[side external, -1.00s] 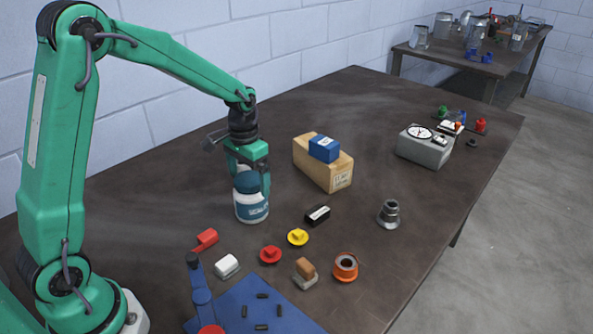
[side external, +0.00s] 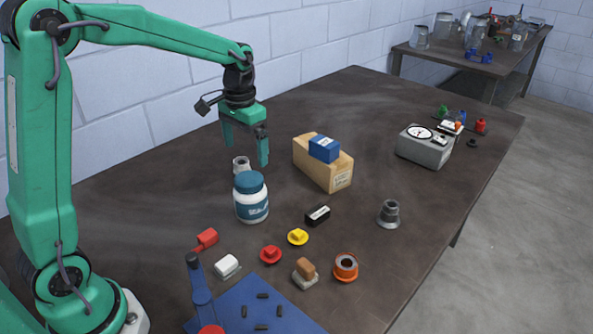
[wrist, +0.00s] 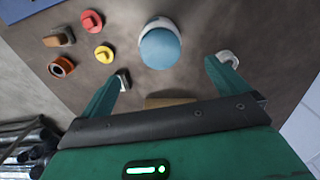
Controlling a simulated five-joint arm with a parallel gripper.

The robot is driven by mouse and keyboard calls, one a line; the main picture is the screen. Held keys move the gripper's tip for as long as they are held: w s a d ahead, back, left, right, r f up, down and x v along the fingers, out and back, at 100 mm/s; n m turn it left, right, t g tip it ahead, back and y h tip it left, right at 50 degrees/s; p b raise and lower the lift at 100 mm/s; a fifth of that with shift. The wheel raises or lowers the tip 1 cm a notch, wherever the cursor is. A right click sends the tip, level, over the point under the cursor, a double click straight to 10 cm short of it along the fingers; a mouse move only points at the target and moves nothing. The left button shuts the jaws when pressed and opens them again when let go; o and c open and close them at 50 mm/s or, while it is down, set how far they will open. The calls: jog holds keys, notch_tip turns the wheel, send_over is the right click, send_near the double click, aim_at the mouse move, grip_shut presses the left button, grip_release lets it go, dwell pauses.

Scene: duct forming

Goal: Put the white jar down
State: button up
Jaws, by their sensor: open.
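The white jar (side external: 251,204) has a teal lid and a teal label band. It stands upright on the dark table, and its lid also shows at the top middle of the wrist view (wrist: 160,47). My gripper (side external: 243,158) is open and empty, above and behind the jar in the side view, apart from it. In the wrist view my gripper's fingers (wrist: 161,78) are spread wide, with the jar beyond their tips.
A small grey-white ring-like part (side external: 241,165) is behind the jar. A cardboard box (side external: 313,169) with a blue box (side external: 324,149) on top stands to the right. A black block (side external: 317,216), yellow knob (side external: 298,237) and red knob (side external: 270,254) lie in front. Bare table (side external: 135,215) extends left.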

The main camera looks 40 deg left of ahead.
dwell(0.3)
jog(key=s+d+r+t, duration=0.2)
jog(key=s+r, duration=0.1)
jog(key=s, duration=0.7)
jog(key=s+d+r+t, duration=0.3)
jog(key=s, duration=0.7)
jog(key=shift+s+d+r+t, duration=0.15)
jog(key=shift+s+d+t, duration=0.1)
jog(key=shift+s+t, duration=0.05)
